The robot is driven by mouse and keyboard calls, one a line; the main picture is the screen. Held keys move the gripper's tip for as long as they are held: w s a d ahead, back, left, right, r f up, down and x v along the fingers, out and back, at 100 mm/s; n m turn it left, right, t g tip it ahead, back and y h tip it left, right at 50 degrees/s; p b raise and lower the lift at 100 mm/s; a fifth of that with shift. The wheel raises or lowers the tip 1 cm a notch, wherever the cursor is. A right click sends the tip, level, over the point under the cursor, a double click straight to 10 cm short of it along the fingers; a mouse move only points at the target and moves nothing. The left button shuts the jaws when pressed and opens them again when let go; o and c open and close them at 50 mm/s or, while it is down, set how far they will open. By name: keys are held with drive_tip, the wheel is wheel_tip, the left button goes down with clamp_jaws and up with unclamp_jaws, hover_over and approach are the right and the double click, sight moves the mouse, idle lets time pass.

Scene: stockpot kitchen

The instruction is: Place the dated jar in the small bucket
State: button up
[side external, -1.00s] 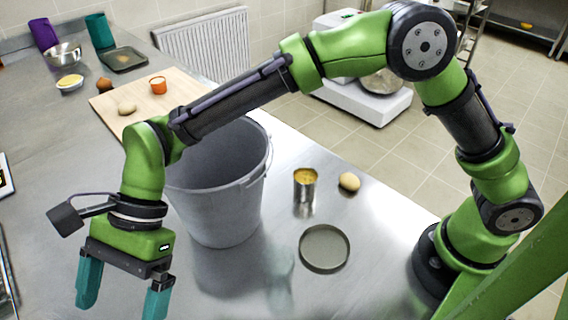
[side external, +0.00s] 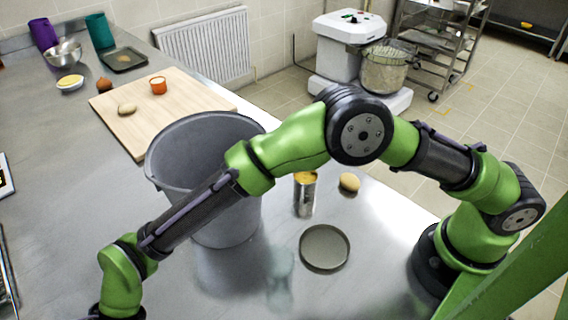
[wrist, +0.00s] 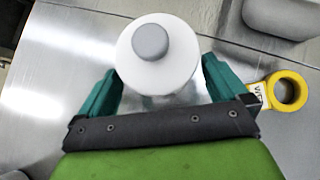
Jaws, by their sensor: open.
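In the wrist view, a white round container (wrist: 180,72) with a grey cap, seen from above, stands between the two teal fingers of my gripper (wrist: 160,68). The gripper is open, with a finger on each side of it; I cannot tell whether either finger touches it. No date shows on it, so I cannot tell if it is the dated jar. A grey bucket (side external: 165,165) stands on the steel counter in the side view, partly behind my arm. My gripper is below that view's lower left edge.
A yellow ring-shaped thing (wrist: 290,91) with a partly legible label lies right of my gripper. A grey rounded form (wrist: 285,18) fills the wrist view's upper right corner. An open tin (side external: 305,200), an egg (side external: 349,182) and a round lid (side external: 324,248) are right of the bucket.

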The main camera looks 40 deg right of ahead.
drive_tip(key=shift+x, duration=1.3)
drive_tip(key=c, duration=1.1)
drive_tip(key=shift+a+r, duration=0.1)
drive_tip(key=shift+c, duration=0.2)
drive_tip(key=shift+r, duration=0.15)
